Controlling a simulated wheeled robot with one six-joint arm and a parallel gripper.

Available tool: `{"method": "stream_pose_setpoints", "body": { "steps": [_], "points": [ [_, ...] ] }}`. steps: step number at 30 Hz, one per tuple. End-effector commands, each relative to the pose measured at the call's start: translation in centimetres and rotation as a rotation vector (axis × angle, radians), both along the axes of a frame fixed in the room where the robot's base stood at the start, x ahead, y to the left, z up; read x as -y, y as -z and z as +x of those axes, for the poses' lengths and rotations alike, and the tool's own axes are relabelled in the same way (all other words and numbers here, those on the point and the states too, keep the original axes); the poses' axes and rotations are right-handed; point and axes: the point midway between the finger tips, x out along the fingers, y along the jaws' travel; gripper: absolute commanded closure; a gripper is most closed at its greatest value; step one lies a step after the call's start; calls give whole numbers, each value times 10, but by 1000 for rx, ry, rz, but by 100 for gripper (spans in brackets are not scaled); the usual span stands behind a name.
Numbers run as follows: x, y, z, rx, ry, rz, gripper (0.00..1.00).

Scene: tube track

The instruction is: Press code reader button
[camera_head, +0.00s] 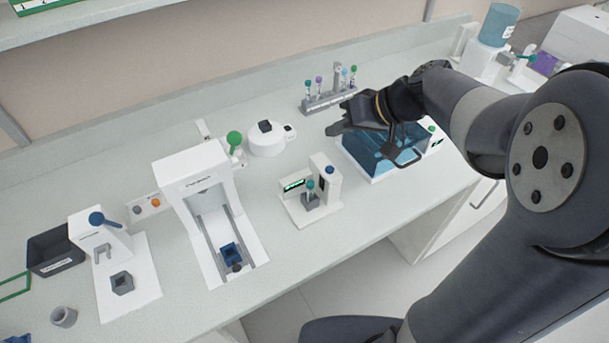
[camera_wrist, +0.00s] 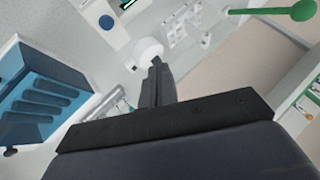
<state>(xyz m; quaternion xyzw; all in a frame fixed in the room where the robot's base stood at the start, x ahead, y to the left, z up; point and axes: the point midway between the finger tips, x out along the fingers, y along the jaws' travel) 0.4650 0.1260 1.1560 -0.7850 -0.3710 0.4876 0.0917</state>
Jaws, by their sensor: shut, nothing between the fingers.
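The code reader (camera_head: 297,208) is a small white unit in the middle of the bench, with a lit green display (camera_head: 293,185) and an upright white block. A round blue button (camera_head: 330,169) sits on that block; it also shows at the upper left of the wrist view (camera_wrist: 106,22). A tube with a teal cap (camera_head: 310,184) stands upright in the reader's grey holder. My gripper (camera_head: 338,129) is shut and empty, above the bench behind and to the right of the reader, apart from the button. Its closed fingers show in the wrist view (camera_wrist: 156,64).
A blue transparent box (camera_head: 382,158) lies beneath my gripper, right of the reader. A tube rack (camera_head: 330,101) stands behind. Bench in front of the reader is clear.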

Motion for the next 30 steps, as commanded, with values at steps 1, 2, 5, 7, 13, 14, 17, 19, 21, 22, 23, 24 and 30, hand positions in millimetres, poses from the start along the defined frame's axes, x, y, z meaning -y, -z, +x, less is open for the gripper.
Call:
{"method": "stream_pose_setpoints", "body": {
  "steps": [1, 2, 5, 7, 13, 14, 17, 19, 21, 22, 23, 24, 30],
  "points": [
    [0, 0, 0, 0, 0, 0, 100],
    [0, 0, 0, 0, 0, 0, 100],
    [0, 0, 0, 0, 0, 0, 100],
    [0, 0, 0, 0, 0, 0, 100],
    [0, 0, 0, 0, 0, 0, 100],
    [0, 1, 0, 0, 0, 0, 100],
    [0, 3, 0, 0, 0, 0, 100],
    [0, 7, 0, -1, 0, 0, 100],
    [0, 13, 0, -1, 0, 0, 100],
    [0, 16, 0, -2, 0, 1, 100],
    [0, 19, 0, -3, 0, 0, 100],
    [0, 24, 0, -3, 0, 0, 100],
    [0, 52, 0, -4, 1, 1, 100]
  ]
}}
